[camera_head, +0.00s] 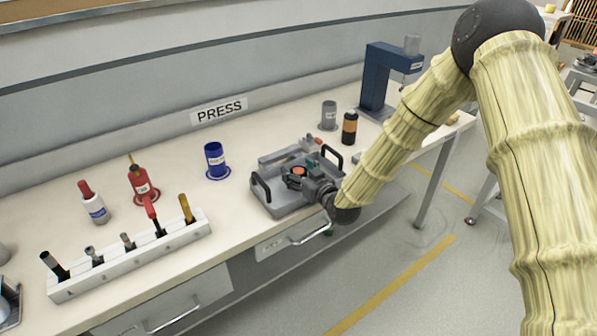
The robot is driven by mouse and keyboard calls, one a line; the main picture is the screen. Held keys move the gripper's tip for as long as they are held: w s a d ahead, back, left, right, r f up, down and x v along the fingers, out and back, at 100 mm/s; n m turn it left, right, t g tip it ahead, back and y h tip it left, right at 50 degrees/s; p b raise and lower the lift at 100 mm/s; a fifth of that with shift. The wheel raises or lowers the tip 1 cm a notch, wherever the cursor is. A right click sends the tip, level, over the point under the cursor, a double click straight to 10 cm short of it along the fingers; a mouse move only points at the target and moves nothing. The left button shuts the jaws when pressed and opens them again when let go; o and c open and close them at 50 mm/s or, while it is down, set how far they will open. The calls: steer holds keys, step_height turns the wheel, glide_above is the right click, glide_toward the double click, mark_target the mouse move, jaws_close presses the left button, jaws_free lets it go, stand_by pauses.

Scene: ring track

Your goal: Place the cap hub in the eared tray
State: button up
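The eared tray (286,207) is grey with a black handle at each end and stands near the front edge of the bench. My gripper (302,177) reaches in from the right, low over the tray. A small round dark piece with an orange top (299,171) shows at the fingertips; it may be the cap hub, but it is too small to be sure. The fingers partly hide it, so I cannot tell whether they are shut on it or whether it touches the tray floor. Other small grey and reddish parts show at the tray's back.
A blue cup (215,160), a grey cylinder (328,115) and a black-orange bottle (349,127) stand behind the tray. A blue press (377,80) is at the back right. A white tool rack (130,259), red can (139,182) and white bottle (96,209) are left.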

steer(key=shift+r, duration=0.15)
steer(key=b+v, duration=0.2)
steer(key=v, duration=1)
steer(key=s+d+f+m+g+h, duration=0.2)
steer(key=s+d+f+g, duration=0.15)
steer(key=s+f, duration=0.6)
steer(key=s+d+f+m+g+h, duration=0.15)
steer(key=s+d+f, duration=0.35)
steer(key=f, duration=0.8)
steer(key=s+d+f+m+g+h, duration=0.1)
steer(key=s+d+f+g, duration=0.2)
steer(key=s, duration=0.6)
steer(key=s+d+f+m+g+h, duration=0.1)
steer(key=s+f, duration=0.4)
steer(key=s, duration=0.5)
steer(key=s+d+f+m+g+h, duration=0.1)
steer(key=s+d+f+g+h, duration=0.2)
steer(key=s, duration=0.6)
steer(key=shift+s+d+f+g, duration=0.2)
steer(key=shift+d+f+g, duration=0.2)
steer(key=shift+d+g, duration=0.6)
steer(key=shift+c, duration=0.2)
